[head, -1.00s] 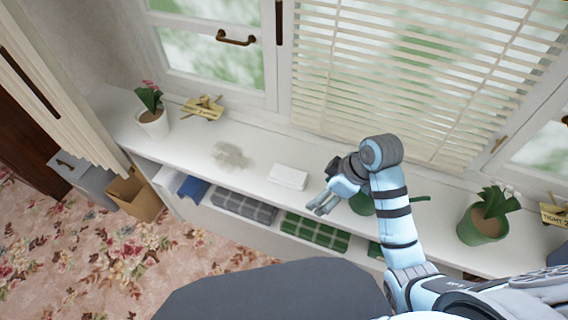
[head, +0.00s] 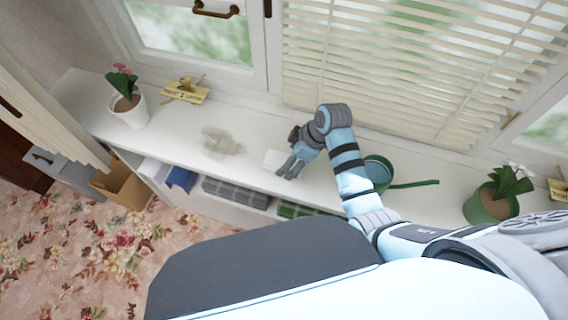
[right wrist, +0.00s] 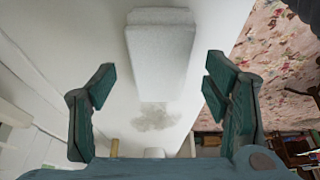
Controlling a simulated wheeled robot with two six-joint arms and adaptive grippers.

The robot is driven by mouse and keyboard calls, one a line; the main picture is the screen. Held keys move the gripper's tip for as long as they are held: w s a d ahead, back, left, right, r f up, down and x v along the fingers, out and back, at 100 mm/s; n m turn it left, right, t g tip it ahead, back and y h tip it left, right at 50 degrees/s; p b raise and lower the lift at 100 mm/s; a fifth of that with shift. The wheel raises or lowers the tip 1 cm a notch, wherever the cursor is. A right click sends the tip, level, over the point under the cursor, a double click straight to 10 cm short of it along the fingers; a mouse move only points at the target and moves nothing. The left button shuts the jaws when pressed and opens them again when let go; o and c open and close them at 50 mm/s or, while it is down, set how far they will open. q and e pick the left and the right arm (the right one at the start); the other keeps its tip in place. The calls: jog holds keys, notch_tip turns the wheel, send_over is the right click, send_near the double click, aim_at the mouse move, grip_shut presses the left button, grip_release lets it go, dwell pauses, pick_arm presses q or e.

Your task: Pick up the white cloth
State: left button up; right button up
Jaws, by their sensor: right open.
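The white cloth (head: 272,158) is a small folded block lying on the white windowsill shelf. My right gripper (head: 290,168) is just over its right end and hides part of it in the head view. In the right wrist view the cloth (right wrist: 160,55) is a pale rectangle between and beyond the two open green fingers of my right gripper (right wrist: 158,85). The fingers stand on either side with gaps and hold nothing. My left gripper is not in view.
A grey-brown stain (head: 222,144) marks the shelf left of the cloth. A green watering can (head: 377,172) stands to the right, near my forearm. A white-potted plant (head: 128,110), a yellow sign (head: 185,92) and a green-potted plant (head: 490,203) also stand on the shelf. Folded blankets (head: 236,191) lie below.

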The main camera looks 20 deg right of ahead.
jog(key=shift+x, duration=1.15)
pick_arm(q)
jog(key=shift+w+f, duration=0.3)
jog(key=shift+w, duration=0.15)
pick_arm(e)
jog(key=shift+s+r, duration=0.1)
jog(key=shift+s, duration=0.05)
jog(key=c, duration=1.1)
pick_arm(q)
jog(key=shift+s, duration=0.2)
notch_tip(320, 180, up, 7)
jog(key=p, duration=0.7)
pick_arm(e)
notch_tip(320, 180, up, 20)
jog(key=shift+r, duration=0.1)
